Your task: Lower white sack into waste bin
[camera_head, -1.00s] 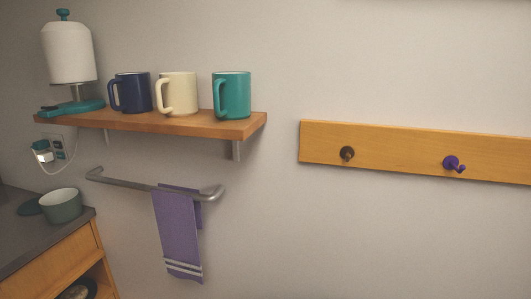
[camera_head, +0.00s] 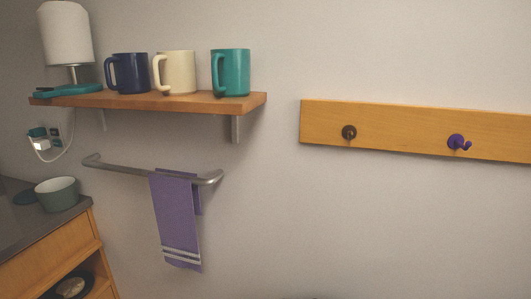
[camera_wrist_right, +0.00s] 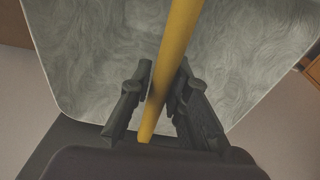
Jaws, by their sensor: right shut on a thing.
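In the right wrist view, my right gripper (camera_wrist_right: 165,68) is shut on a yellow strip (camera_wrist_right: 180,30) running lengthwise between its fingers. Behind the fingers is a wide, pale grey-white surface with a crinkled pattern, which looks like the white sack (camera_wrist_right: 90,55). The yellow strip seems to be its tie or handle, though where they join is not visible. No waste bin can be made out with certainty in either view. My left gripper is in neither view.
The head view shows a wall shelf (camera_head: 180,103) with three mugs, a towel bar (camera_head: 120,166) with a purple towel (camera_head: 176,225), and a hook rail (camera_head: 400,128). A counter (camera_head: 20,235) with a green bowl (camera_head: 57,192) is at left. Bare floor shows in the wrist view.

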